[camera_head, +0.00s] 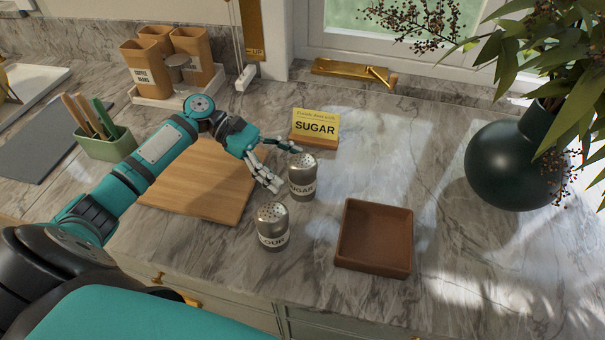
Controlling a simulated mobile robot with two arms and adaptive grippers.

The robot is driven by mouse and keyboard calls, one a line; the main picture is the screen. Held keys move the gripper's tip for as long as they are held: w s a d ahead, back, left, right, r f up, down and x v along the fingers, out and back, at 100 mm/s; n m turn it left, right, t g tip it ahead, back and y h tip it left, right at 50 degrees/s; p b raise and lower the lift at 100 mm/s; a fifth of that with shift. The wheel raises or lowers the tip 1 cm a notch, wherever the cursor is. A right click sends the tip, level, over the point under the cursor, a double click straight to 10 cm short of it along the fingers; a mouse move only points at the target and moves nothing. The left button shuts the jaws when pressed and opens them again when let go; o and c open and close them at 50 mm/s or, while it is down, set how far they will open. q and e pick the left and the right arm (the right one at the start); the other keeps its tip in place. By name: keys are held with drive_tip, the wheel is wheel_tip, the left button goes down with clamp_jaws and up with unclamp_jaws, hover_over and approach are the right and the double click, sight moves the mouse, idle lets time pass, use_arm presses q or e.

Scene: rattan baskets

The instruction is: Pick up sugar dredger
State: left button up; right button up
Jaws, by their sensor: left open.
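The sugar dredger (302,178) is a metal shaker with a perforated top and a "SUGAR" label. It stands upright on the marble counter. My left gripper (279,166) is open just left of it, with its fingers close to the dredger's upper part; I cannot tell whether they touch it. A similar flour dredger (272,228), its label partly legible, stands upright nearer to me and to the left. My right gripper does not show.
A yellow "SUGAR" card (315,124) stands behind the dredger. A brown square tray (374,238) lies to the right front. A wooden board (200,185) lies under my left arm. A dark vase (510,160) with foliage stands at the right. Canisters (148,72) stand at the back left.

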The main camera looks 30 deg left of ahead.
sight(315, 185)
use_arm(q)
drive_tip(key=x, duration=0.2)
drive_tip(key=p+x, duration=0.1)
drive_tip(key=x, duration=0.1)
drive_tip(key=shift+s+d+r+p, duration=0.1)
drive_tip(key=shift+s+d+p, duration=0.1)
drive_tip(key=shift+d+p, duration=0.15)
drive_tip(key=shift+d, duration=0.2)
drive_tip(key=shift+a, duration=0.1)
drive_tip(key=c, duration=1.4)
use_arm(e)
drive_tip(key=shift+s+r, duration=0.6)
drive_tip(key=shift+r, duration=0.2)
